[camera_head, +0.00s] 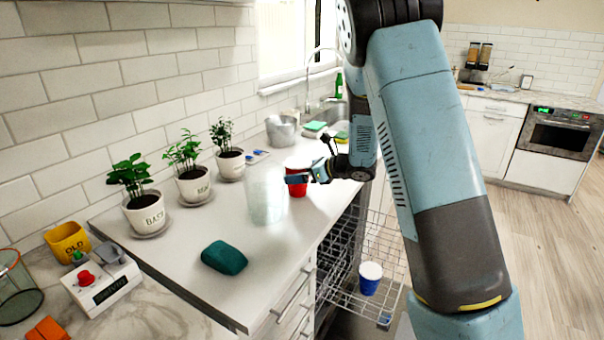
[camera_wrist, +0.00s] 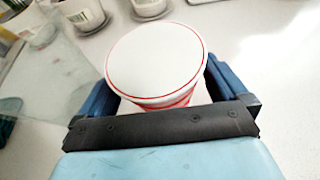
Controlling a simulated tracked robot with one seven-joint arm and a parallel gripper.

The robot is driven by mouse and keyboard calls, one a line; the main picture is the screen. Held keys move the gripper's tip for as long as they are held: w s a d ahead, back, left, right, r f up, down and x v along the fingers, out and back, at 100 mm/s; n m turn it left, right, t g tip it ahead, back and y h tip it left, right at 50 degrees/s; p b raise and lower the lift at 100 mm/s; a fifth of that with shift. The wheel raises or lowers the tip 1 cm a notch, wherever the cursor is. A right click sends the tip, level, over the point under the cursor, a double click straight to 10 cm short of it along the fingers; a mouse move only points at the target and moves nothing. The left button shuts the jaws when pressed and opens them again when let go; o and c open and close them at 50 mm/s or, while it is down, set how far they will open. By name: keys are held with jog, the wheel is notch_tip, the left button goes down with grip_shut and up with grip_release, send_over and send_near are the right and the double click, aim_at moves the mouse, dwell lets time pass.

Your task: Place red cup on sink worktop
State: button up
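The red cup (camera_head: 298,184) stands upright on the white sink worktop (camera_head: 200,285), partly hidden by my gripper (camera_head: 308,176) in the head view. In the wrist view the red cup (camera_wrist: 165,102) has a white, red-edged top and sits between the two blue fingers of my gripper (camera_wrist: 165,85). Narrow white gaps show between the lower cup and the fingers near the palm, so my gripper looks open around the cup. Contact at the fingertips is hidden by the cup's top.
A clear glass container (camera_head: 265,198) stands close to the cup's left. Potted plants (camera_head: 195,183) line the wall, and a green sponge-like item (camera_head: 223,257) lies in front. The dishwasher rack (camera_head: 345,285) is pulled out below, holding a blue cup (camera_head: 370,280). A metal pot (camera_head: 281,133) stands behind.

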jog(key=shift+r, duration=0.1)
jog(key=shift+s+d+r, duration=0.1)
jog(key=shift+d+r, duration=0.05)
jog(key=s+d+r+m+t+h, duration=0.3)
jog(key=s+d+r+m+h, duration=0.3)
jog(key=d+r+m, duration=0.6)
jog(key=s+d+r+m+t+h, duration=0.2)
jog(key=s+d+r+m+h, duration=0.4)
jog(key=d+m, duration=0.65)
jog(key=s+a+m+g, duration=0.3)
jog(key=s+m, duration=0.8)
jog(key=s, duration=0.3)
jog(key=s+a+m+g, duration=0.3)
jog(key=s+m, duration=0.9)
jog(key=s, duration=0.2)
jog(key=shift+a+g+y, duration=0.3)
jog(key=shift+a+g, duration=0.05)
jog(key=shift+g, duration=0.05)
